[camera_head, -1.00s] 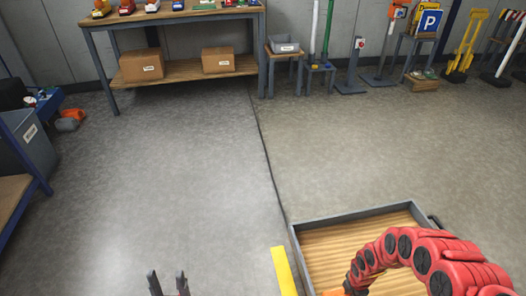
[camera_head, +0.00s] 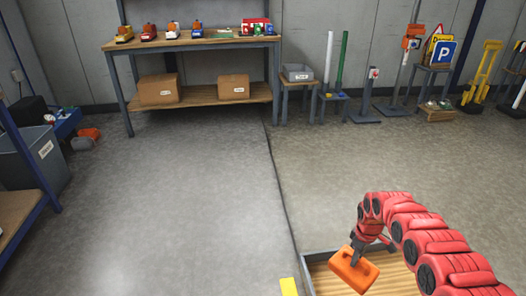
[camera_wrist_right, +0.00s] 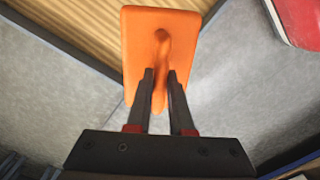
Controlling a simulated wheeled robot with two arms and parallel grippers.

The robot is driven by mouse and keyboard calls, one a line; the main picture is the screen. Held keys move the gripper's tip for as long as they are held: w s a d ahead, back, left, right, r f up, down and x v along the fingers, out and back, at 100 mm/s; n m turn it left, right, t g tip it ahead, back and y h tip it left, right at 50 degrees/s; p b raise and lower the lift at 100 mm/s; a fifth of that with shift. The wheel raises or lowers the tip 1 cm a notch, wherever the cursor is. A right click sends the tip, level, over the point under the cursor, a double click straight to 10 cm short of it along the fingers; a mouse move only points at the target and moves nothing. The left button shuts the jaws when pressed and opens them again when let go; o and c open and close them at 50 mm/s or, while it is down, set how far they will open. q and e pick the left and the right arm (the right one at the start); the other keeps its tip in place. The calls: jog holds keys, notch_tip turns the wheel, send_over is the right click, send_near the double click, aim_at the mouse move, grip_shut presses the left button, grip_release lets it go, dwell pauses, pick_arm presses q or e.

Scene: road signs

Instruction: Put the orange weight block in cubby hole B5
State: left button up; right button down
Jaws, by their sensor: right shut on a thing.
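The orange weight block (camera_head: 352,272) hangs from my right gripper (camera_head: 357,247) above the wooden cart bed at the lower right of the head view. In the right wrist view, the block (camera_wrist_right: 140,50) shows its flat face and raised handle, and the fingers of my right gripper (camera_wrist_right: 160,90) are shut on that handle. My left gripper is out of view. No cubby hole or B5 label can be made out in these frames.
The wooden cart bed (camera_head: 320,286) has a grey rim. A workbench (camera_head: 200,43) with toy trucks and cardboard boxes stands at the back wall. Stools, poles and a blue P sign (camera_head: 441,52) stand at the back right. A grey bin (camera_head: 45,150) is at left. The middle floor is clear.

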jog(key=w+a+r+m+b, duration=0.2)
jog(key=a+r+m, duration=0.2)
jog(key=a+r, duration=0.45)
jog(key=w+a+r+m+b, duration=0.15)
jog(key=a+r+m, duration=0.35)
jog(key=r, duration=0.6)
notch_tip(320, 180, up, 24)
jog(key=n+p, duration=0.1)
jog(key=p, duration=2.3)
jog(key=shift+w+a+f, duration=0.2)
jog(key=shift+w+a, duration=0.1)
jog(key=shift+w, duration=0.15)
jog(key=shift+f, duration=0.1)
jog(key=shift+d, duration=0.1)
jog(key=shift+s, duration=0.1)
